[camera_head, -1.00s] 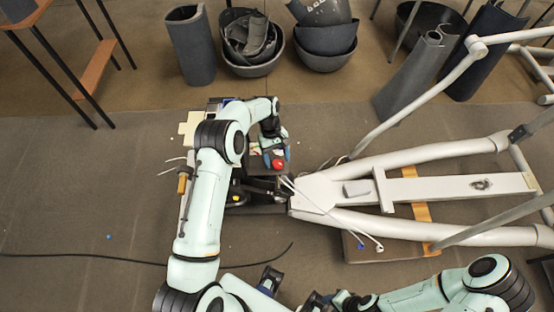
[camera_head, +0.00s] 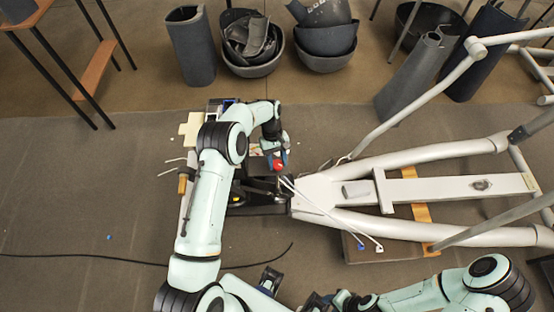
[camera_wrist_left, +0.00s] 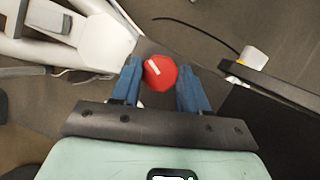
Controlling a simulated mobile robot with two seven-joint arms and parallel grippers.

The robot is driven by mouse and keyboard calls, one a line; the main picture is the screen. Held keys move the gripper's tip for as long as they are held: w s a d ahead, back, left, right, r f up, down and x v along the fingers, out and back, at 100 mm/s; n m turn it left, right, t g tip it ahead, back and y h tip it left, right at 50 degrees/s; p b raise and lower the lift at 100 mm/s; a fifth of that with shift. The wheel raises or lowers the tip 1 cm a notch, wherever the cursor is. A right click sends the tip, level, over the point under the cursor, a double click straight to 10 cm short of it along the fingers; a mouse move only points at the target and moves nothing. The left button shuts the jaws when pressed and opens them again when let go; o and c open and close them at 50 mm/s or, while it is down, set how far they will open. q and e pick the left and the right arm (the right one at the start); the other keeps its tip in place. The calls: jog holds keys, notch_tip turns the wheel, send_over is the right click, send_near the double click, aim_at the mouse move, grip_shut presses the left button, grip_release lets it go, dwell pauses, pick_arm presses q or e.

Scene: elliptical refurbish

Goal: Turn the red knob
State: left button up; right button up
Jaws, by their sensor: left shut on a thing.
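The red knob (camera_wrist_left: 160,72) has a white mark on its top and sits between the two blue fingers of my left gripper (camera_wrist_left: 158,88) in the left wrist view. The gripper is shut on it, with a finger on each side. In the head view the red knob (camera_head: 278,167) shows beside my left gripper (camera_head: 275,155), partly covered by it, on a dark unit left of the pale frame's narrow end. My right gripper (camera_head: 270,280) is at the bottom edge, far from the knob. Its jaws are not clear.
A pale tubular frame (camera_head: 440,188) spreads to the right of the knob. White cables (camera_head: 335,218) lie over its narrow end. A black cable (camera_head: 120,261) runs across the floor. Dark bowls (camera_head: 250,50) stand at the back. The left floor is mostly clear.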

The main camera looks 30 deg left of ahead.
pick_arm(q)
jog(key=m+p, duration=0.1)
jog(key=m, duration=0.1)
jog(key=m+y+p, duration=0.1)
jog(key=shift+w+d+r+m+g, duration=0.1)
jog(key=shift+w+r+m+g, duration=0.05)
jog(key=shift+m+g, duration=0.25)
jog(key=m, duration=0.2)
jog(key=m+y+p, duration=0.1)
jog(key=shift+d+m+g+y, duration=0.1)
jog(key=shift+m+g+y, duration=0.2)
jog(key=shift+m+g, duration=0.1)
jog(key=m+y+p, duration=0.1)
jog(key=m, duration=0.1)
jog(key=shift+m, duration=0.3)
jog(key=shift+d+m+t+y, duration=0.15)
jog(key=shift+m+y, duration=0.2)
jog(key=shift+m, duration=0.6)
jog(key=shift+m+t+y, duration=0.15)
jog(key=shift+m+y, duration=0.2)
jog(key=shift+m, duration=0.6)
pick_arm(e)
jog(key=w+r, duration=0.3)
jog(key=r, duration=0.2)
jog(key=shift+r, duration=0.15)
pick_arm(q)
jog(key=o, duration=1)
pick_arm(e)
jog(key=shift+w, duration=0.1)
